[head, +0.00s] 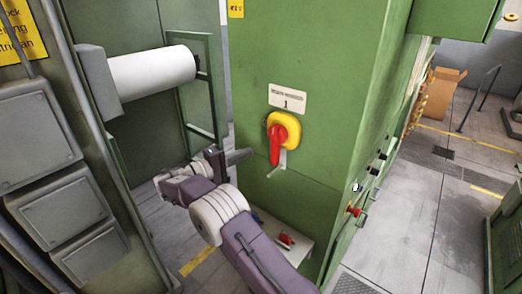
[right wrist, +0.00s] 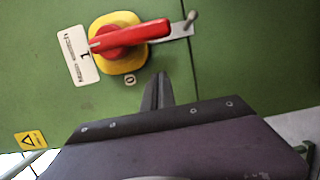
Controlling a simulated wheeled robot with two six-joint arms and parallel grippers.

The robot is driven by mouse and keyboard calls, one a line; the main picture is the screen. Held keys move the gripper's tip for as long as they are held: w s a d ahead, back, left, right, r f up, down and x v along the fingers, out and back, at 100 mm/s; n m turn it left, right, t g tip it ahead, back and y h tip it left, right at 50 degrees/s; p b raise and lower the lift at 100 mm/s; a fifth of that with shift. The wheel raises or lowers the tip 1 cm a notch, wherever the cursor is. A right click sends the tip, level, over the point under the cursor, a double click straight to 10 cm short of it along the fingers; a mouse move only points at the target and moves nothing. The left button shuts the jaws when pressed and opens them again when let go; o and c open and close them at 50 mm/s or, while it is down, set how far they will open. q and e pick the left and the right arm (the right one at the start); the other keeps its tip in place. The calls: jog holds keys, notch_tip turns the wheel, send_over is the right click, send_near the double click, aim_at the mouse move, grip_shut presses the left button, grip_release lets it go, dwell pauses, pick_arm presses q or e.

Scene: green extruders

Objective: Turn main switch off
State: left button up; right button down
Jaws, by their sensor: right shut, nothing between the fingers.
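The main switch has a red handle (head: 275,143) on a yellow plate (head: 292,124), on the face of a green cabinet. The handle points down in the head view. My right gripper (head: 249,153) is shut and empty, just left of the handle. In the right wrist view its fingertips (right wrist: 161,76) appear apart from the handle. My left gripper is not in view.
A white label (head: 288,98) sits above the switch. A metal latch (head: 278,166) sticks out just below the handle. A white roll (head: 152,67) and grey boxes (head: 42,128) stand left. More knobs and a red button (head: 353,210) are around the cabinet's right corner.

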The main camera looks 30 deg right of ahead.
aim_at(275, 145)
jog(key=s+d+p, duration=0.1)
jog(key=d, duration=0.1)
jog(key=s+d+p, duration=0.2)
jog(key=shift+s+d, duration=0.15)
jog(key=shift+s, duration=0.05)
jog(key=shift+w+d, duration=0.1)
jog(key=shift+d+f, duration=0.1)
